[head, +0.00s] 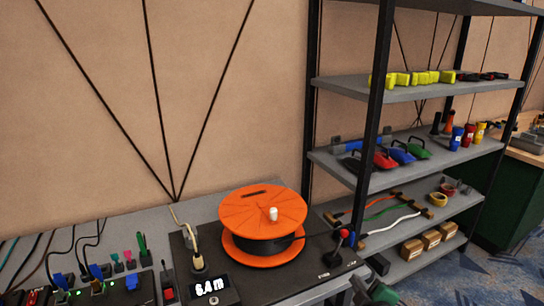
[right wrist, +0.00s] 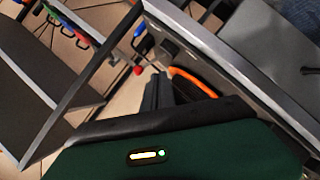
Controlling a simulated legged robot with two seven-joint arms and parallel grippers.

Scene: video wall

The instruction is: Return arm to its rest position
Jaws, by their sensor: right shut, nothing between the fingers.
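My right gripper (head: 370,277) shows at the bottom edge of the head view, just right of the bench's front corner, dark grey with a green part behind it. In the right wrist view its fingers (right wrist: 158,88) are together with nothing between them. It is apart from the shelf and the bench items. My left gripper is in neither view.
An orange cable reel (head: 263,210) sits on a grey bench beside a display reading 6.4 m (head: 210,286) and a red-knobbed lever (head: 344,234). A shelf rack (head: 400,180) with tools, cables and boxes stands to the right. Blue patterned floor (head: 480,275) is open at lower right.

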